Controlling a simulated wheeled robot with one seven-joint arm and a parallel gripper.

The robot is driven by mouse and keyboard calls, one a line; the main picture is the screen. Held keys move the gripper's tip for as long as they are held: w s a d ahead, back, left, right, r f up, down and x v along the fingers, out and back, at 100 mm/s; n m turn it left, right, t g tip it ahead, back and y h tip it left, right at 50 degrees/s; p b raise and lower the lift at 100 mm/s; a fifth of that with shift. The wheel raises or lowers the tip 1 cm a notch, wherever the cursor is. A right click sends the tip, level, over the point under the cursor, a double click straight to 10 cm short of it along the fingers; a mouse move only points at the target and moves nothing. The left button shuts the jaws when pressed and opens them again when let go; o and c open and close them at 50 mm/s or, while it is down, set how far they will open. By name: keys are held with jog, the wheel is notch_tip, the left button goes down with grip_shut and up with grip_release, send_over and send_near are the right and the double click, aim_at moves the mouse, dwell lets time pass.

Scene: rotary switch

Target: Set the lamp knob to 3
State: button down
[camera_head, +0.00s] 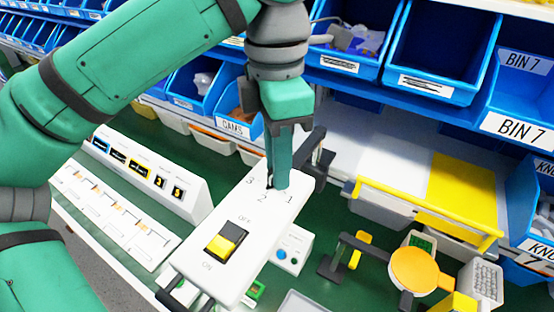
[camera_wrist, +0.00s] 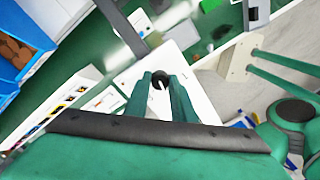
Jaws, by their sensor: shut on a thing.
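The white lamp panel (camera_head: 240,228) stands tilted in the middle of the head view, with the numbers 3, 2 and 1 printed around a small dark knob (camera_head: 270,186). A black and yellow rocker switch (camera_head: 226,241), marked OFF and ON, sits lower on the panel. My gripper (camera_head: 277,184) reaches down from above, its fingers shut on the knob. In the wrist view the knob (camera_wrist: 158,79) shows dark with a white mark between the fingertips (camera_wrist: 160,83). The fingers hide much of the knob, and I cannot tell which number it points to.
A dark clamp-like bracket (camera_head: 316,156) stands close to the panel's upper right end. Blue bins (camera_head: 440,60) line the back. A white labelled stand (camera_head: 150,170) is on the left. An orange round-topped item (camera_head: 414,269) and small boxes stand on the right of the green bench.

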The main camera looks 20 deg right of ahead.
jog(key=m, duration=0.5)
jog(key=shift+r+m, duration=0.1)
jog(key=shift+m, duration=0.2)
jog(key=m, duration=0.3)
jog(key=shift+m, duration=0.4)
jog(key=shift+s+m, duration=0.15)
jog(key=shift+m, duration=0.15)
jog(key=shift+y, duration=0.3)
jog(key=c, duration=1.5)
grip_release()
jog(key=r, duration=1)
jog(key=shift+d+r, duration=0.2)
jog(key=shift+r, duration=0.15)
